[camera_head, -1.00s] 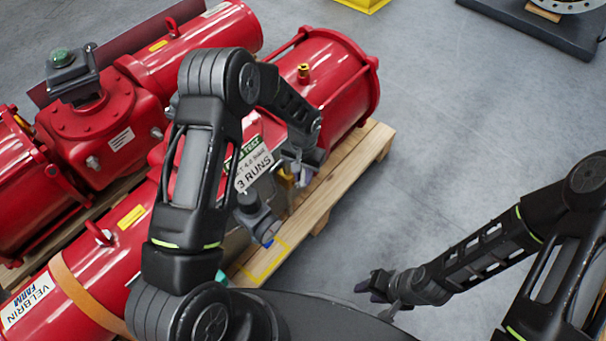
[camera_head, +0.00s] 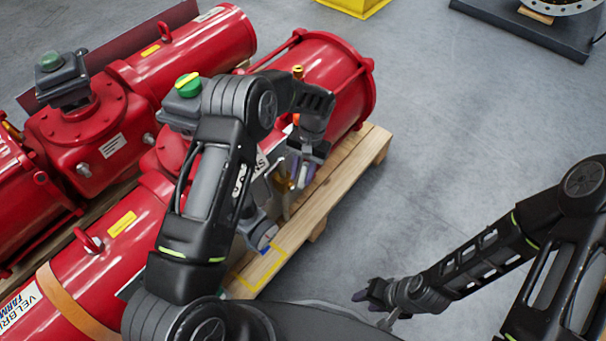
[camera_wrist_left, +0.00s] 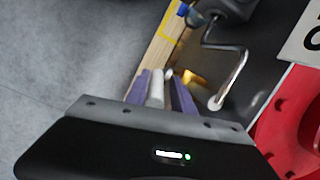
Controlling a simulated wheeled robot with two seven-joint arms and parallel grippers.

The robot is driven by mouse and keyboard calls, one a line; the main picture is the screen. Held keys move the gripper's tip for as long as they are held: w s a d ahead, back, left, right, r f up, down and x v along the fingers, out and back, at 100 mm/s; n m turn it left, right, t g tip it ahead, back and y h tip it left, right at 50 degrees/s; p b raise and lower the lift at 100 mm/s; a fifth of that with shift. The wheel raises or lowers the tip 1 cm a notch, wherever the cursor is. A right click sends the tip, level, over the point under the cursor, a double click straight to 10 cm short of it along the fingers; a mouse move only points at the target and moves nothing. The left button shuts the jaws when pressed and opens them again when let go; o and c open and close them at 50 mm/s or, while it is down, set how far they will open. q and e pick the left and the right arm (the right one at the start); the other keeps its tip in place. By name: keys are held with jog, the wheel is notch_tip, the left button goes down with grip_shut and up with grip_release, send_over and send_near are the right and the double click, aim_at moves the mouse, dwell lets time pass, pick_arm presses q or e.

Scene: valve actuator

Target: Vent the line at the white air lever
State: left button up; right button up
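The white air lever (camera_wrist_left: 156,88) shows in the left wrist view as a pale bar between the two purple fingers of my left gripper (camera_wrist_left: 160,92). The fingers stand apart on either side of it, with a narrow gap at the right finger. In the head view my left gripper (camera_head: 306,168) points down at the near side of the red actuator (camera_head: 330,75), beside brass fittings (camera_head: 283,182). The lever is small and partly hidden there. My right gripper (camera_head: 376,296) is low at the right, away from the actuator; its finger opening is unclear.
A bent metal pipe (camera_wrist_left: 232,82) runs close to my left gripper in the left wrist view. The actuator rests on a wooden pallet (camera_head: 335,185). A second red actuator (camera_head: 75,140) lies to the left. Grey floor (camera_head: 450,130) is clear to the right.

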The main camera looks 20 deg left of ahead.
pick_arm(q)
jog(key=shift+o, duration=1)
jog(key=shift+d, duration=0.1)
jog(key=shift+p+v, duration=0.4)
jog(key=shift+v, duration=3.45)
jog(key=shift+c, duration=0.2)
